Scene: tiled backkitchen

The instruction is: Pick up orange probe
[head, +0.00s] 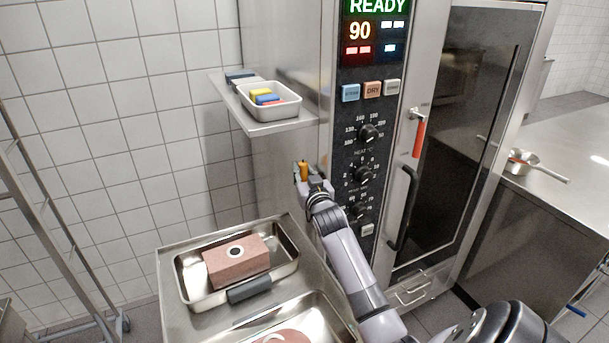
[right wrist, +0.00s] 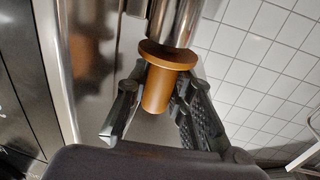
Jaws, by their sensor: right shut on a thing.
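The orange probe (head: 304,170) is upright at the side of the oven in the head view, just left of the control panel. In the right wrist view its orange handle (right wrist: 160,85) has a round flange, with a shiny metal cylinder above it. My right gripper (head: 311,181) is shut on the orange handle, with one finger on each side in the right wrist view (right wrist: 156,95). I cannot tell whether the metal cylinder is part of the probe or a holder. My left gripper is not in view.
The oven panel (head: 364,205) with knobs is close on the right. A shelf with a small tray (head: 271,113) of coloured blocks is above. A steel cart (head: 176,313) below holds a pan (head: 187,281) with a brown block.

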